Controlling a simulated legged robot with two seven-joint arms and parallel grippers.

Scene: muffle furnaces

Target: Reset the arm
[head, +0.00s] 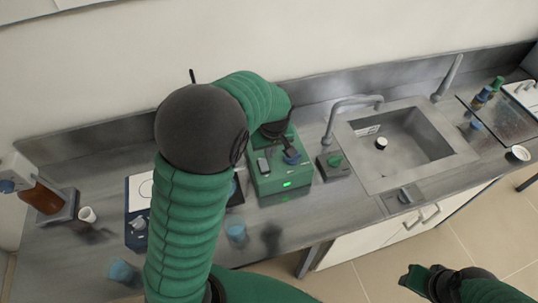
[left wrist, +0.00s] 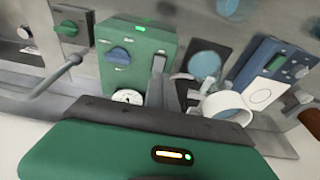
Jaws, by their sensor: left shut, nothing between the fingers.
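My left arm comes in from the left of the head view, bends at a dark elbow and reaches down behind the green device. My left gripper (head: 286,143) is small and partly hidden there, beside the blue knob (head: 291,157). It is shut and empty. In the left wrist view my grey fingers (left wrist: 157,85) appear over the bench near the green device (left wrist: 140,50). In the head view this device (head: 285,194) has a lit green display. My right gripper (head: 413,279) is dark, at the lower right, over the floor; its jaw opening is unclear.
A sink (head: 372,125) with a bent tap (head: 345,104) lies right of the green device. A small grey box (head: 334,164) with a green knob stands between them. The bench backs onto a wall.

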